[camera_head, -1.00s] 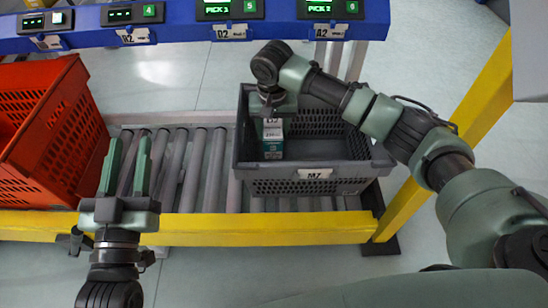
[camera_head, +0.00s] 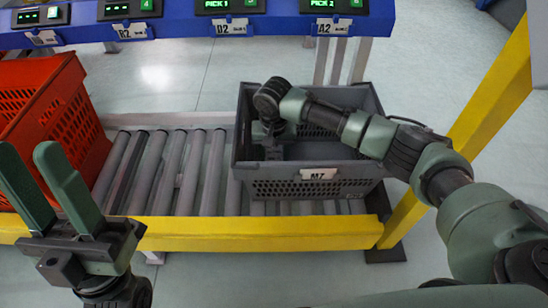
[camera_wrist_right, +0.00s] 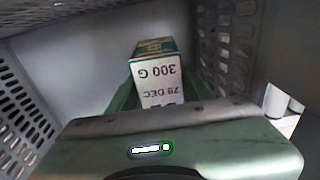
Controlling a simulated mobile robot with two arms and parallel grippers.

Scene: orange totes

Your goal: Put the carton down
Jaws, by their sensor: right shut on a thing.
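The carton (camera_wrist_right: 158,85) is white and green with "300 G" and a date printed on it, upside down in the right wrist view. My right gripper (camera_head: 270,150) reaches down inside the grey tote (camera_head: 318,188), near its left side. It is shut on the carton, with a green finger on each side of it. In the head view the carton is hidden by the tote's front wall and my gripper. Whether it touches the tote's floor I cannot tell. My left gripper (camera_head: 30,165) is open and empty, at the lower left before the conveyor.
The grey tote stands on the roller conveyor (camera_head: 178,170), which has a yellow front rail (camera_head: 250,234). An orange tote (camera_head: 55,110) stands at the left. Bare rollers lie between the two totes. A blue beam with displays (camera_head: 180,20) runs across the back.

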